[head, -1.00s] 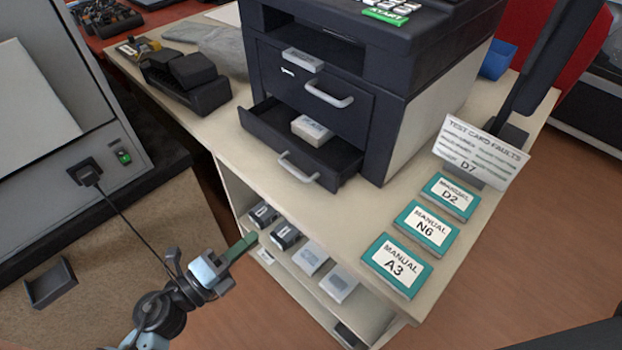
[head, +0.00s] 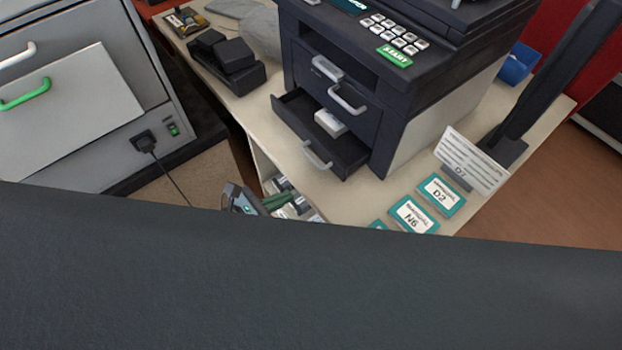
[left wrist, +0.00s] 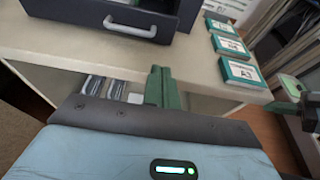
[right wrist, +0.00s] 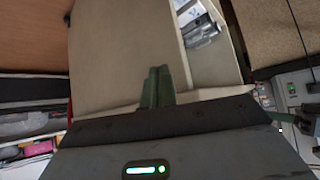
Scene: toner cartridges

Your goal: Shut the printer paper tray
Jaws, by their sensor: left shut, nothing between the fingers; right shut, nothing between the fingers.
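The dark printer (head: 345,75) stands on the cream desk with its lower paper tray (head: 345,158) pulled out. A small white box (head: 330,123) lies inside the tray, and a pale handle (head: 317,155) is on its front. The tray's front and handle also show at the top of the left wrist view (left wrist: 130,26). My left gripper (head: 298,206) is shut and empty, below and in front of the tray, apart from it. My right gripper (right wrist: 158,82) is shut and empty in the right wrist view, by a cream panel. It is hidden in the head view.
A large dark shape covers the bottom of the head view. Boxes sit on the shelf (right wrist: 203,28) under the desk.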

